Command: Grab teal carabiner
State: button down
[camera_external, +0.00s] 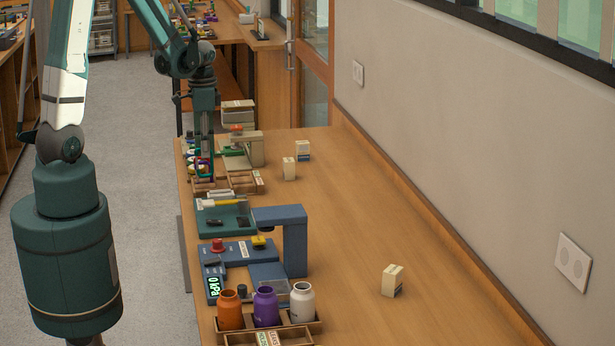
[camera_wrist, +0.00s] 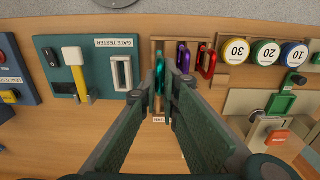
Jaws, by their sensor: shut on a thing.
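The teal carabiner (camera_wrist: 160,76) is upright in the wrist view, between the tips of my gripper (camera_wrist: 166,82), which is shut on it. It is at the left side of a small wooden rack (camera_wrist: 157,45); I cannot tell whether it still touches the rack. A purple carabiner (camera_wrist: 183,54) and a red carabiner (camera_wrist: 207,63) stand to its right in the rack. In the external view my gripper (camera_external: 203,170) points down at the far left part of the bench, and the teal carabiner is too small to make out there.
A teal gate tester board (camera_wrist: 103,58) lies left of the rack. Round weights marked 30, 20 and 10 (camera_wrist: 265,53) and a beige device (camera_wrist: 262,110) lie right. Nearer are a blue device (camera_external: 294,240) and several bottles (camera_external: 266,306). The bench's right side (camera_external: 345,215) is mostly clear.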

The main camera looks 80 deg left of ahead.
jog(key=shift+r, duration=1.95)
